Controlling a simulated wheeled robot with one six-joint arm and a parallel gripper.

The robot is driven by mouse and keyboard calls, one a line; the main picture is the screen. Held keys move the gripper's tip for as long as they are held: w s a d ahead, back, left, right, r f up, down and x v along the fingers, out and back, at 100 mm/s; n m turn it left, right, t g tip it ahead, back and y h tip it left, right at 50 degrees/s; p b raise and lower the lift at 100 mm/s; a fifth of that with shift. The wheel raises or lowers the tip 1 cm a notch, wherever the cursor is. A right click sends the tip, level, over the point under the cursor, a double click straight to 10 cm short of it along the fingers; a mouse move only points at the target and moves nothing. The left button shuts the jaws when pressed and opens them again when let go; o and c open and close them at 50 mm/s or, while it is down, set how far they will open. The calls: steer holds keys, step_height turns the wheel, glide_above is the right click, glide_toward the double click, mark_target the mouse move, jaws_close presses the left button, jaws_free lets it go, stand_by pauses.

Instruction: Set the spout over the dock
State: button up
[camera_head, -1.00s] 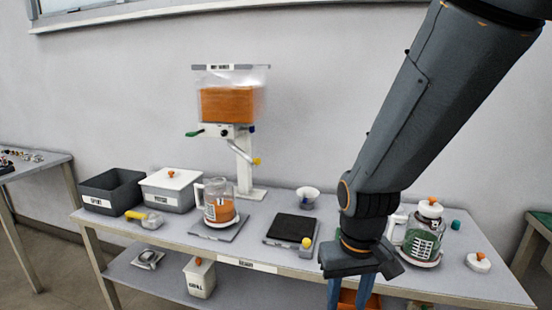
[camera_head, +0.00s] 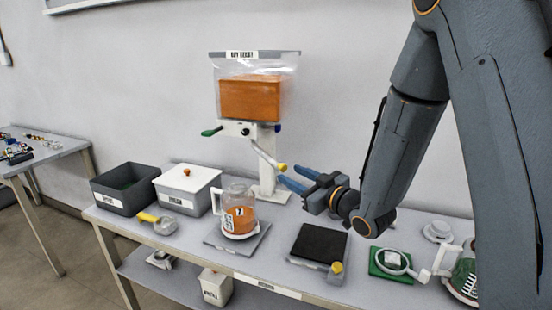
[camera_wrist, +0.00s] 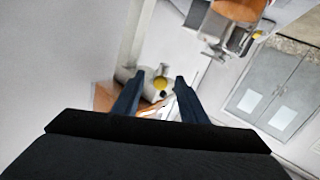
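The dispenser's white spout (camera_head: 262,154) slants down to the right from the white valve body below the orange-filled hopper (camera_head: 250,98). It ends in a yellow tip (camera_head: 282,167). My gripper (camera_head: 289,174) is level with the tip, just right of it, with its blue fingers apart. In the wrist view the yellow tip (camera_wrist: 160,83) shows between the open fingers (camera_wrist: 153,88), beyond them; contact cannot be told. A grey plate (camera_head: 222,241) bears an orange-filled jar (camera_head: 239,212). A black-topped pad (camera_head: 320,242) lies bare to its right. Which one is the dock cannot be told.
A dark open bin (camera_head: 108,198) and a white-lidded bin (camera_head: 180,203) stand at the left, with a yellow-handled scoop (camera_head: 160,223) in front. A yellow knob (camera_head: 336,267) is at the pad's front corner. A green pad (camera_head: 380,270) and another jar (camera_head: 462,272) are at right.

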mark_target(275, 161)
steer(key=shift+w+a+r+y, duration=0.2)
steer(key=shift+a+r+y, duration=0.2)
steer(key=shift+a, duration=0.1)
steer(key=p+x, duration=0.2)
steer(key=x, duration=0.5)
steer(key=shift+w, duration=0.15)
steer(key=shift+c, duration=0.3)
jaws_close()
